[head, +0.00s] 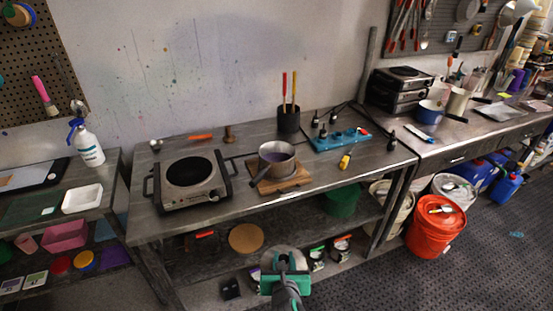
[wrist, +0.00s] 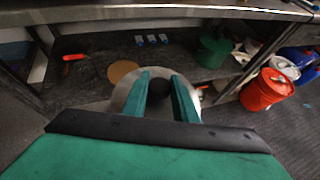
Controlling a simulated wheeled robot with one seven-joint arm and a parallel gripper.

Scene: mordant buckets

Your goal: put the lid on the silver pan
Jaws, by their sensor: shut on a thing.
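The silver pan (head: 284,166) stands upright and uncovered on a wooden board (head: 294,182) on the workbench, with purple contents showing inside. My gripper (head: 284,263) is low in front of the bench, below and apart from the pan. In the wrist view my gripper (wrist: 160,87) has its two green fingers shut on the black knob of a round silver lid (wrist: 125,97). The lid also shows in the head view (head: 272,259), partly hidden behind my gripper. The pan is not in the wrist view.
A hot plate (head: 191,181) stands left of the pan. A black cup (head: 289,121) with red and yellow handles and a blue tray (head: 338,139) stand behind and right. The bench's front edge and lower shelf lie beyond my gripper. An orange bucket (head: 434,230) stands right.

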